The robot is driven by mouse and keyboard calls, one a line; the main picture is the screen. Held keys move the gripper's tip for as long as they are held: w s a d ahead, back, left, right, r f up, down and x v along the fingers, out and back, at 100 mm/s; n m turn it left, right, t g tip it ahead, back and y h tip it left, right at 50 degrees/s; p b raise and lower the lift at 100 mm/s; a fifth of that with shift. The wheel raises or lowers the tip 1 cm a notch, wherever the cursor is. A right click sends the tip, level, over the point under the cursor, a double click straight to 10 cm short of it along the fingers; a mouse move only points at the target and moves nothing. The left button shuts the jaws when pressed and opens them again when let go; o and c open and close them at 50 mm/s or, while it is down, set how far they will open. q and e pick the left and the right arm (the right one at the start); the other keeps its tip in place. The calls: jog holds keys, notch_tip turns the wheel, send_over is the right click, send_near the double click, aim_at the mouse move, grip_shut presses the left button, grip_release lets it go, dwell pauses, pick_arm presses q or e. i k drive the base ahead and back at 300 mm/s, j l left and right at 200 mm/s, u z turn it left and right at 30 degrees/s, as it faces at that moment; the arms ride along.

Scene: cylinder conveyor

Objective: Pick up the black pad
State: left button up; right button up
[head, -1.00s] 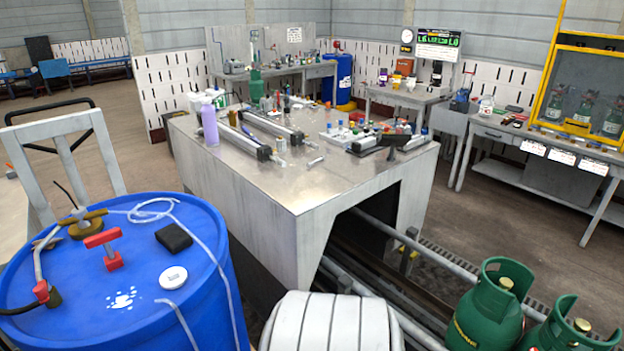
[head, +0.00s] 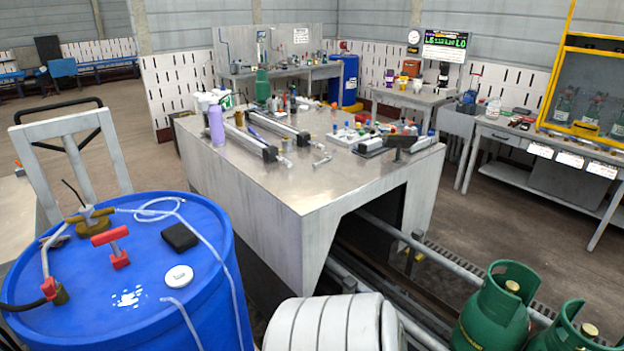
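A small black pad (head: 180,237) lies flat on top of the blue drum (head: 222,302) at the lower left of the head view. It sits right of a red valve handle (head: 112,245) and just above a round white cap (head: 179,276). A clear hose (head: 212,250) runs close by its right side. Neither of my grippers shows in the head view.
A metal table (head: 290,185) with cylinders, a purple bottle (head: 216,126) and small parts fills the middle. Green gas cylinders (head: 492,310) stand at the lower right. A grey trolley frame (head: 105,165) rises behind the drum.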

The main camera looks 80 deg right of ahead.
aim_at(178, 237)
jog(key=z, duration=1.7)
